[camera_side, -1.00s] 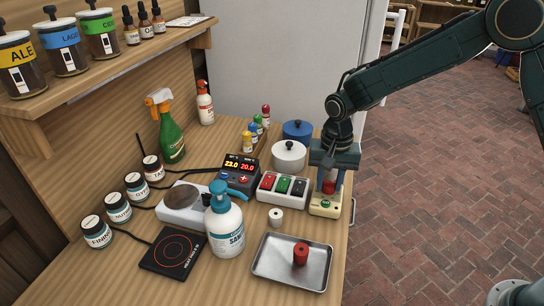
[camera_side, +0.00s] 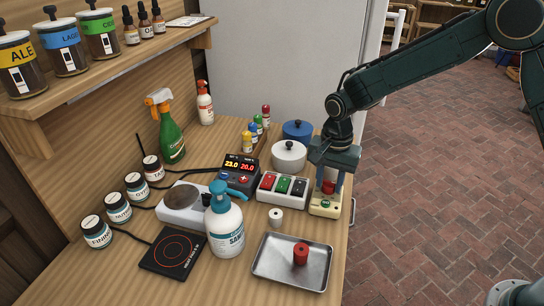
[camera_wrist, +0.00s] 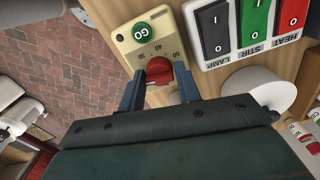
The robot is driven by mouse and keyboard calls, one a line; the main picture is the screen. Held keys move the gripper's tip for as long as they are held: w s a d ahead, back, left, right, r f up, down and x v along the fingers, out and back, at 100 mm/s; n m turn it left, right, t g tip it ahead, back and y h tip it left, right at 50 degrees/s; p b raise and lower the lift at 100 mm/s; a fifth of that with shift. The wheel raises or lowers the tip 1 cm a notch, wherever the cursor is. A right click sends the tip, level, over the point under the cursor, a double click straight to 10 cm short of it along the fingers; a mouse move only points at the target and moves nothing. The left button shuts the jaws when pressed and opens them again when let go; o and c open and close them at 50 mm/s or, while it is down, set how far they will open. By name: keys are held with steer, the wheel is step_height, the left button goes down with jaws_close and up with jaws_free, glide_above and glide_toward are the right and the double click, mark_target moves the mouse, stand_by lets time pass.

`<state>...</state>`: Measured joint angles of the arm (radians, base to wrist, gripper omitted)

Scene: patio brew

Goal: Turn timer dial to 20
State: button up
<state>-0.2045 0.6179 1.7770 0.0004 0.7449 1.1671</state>
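The timer (camera_side: 318,208) is a cream box near the right edge of the bench, with a green GO button and a red dial (camera_side: 329,187). In the wrist view the timer's face (camera_wrist: 123,42) shows 30, 40 and 50 around the red dial (camera_wrist: 159,71); its other marks and pointer are hidden. My gripper (camera_side: 330,186) points down over the timer. In the wrist view its two blue fingers (camera_wrist: 160,80) flank the dial closely, with no clear gap at the tips. It looks shut on the dial.
Pots (camera_side: 289,156) stand behind. A metal tray (camera_side: 265,270) with a red cylinder (camera_side: 300,254) lies in front. The brick floor right of the bench is open.

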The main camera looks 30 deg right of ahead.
mark_target(330, 182)
stand_by(0.4)
step_height(330, 182, up, 14)
steer(key=shift+f, duration=0.1)
stand_by(0.6)
steer(key=s+d+r+n+t, duration=0.3)
steer(key=s+d+r+n, duration=0.25)
steer(key=s+r, duration=0.55)
steer(key=s+d+f+n+t, duration=0.1)
steer(key=s, duration=0.4)
steer(key=s+d+f+n, duration=0.1)
steer(key=s+n, duration=0.1)
steer(key=s, duration=0.4)
steer(key=s+d+f+n+t, duration=0.1)
steer(key=s+d+n, duration=0.1)
steer(key=s, duration=0.4)
steer(key=shift+s+f+n+t, duration=0.15)
steer(key=shift+f+n+t, duration=0.1)
steer(key=shift+f+t, duration=0.05)
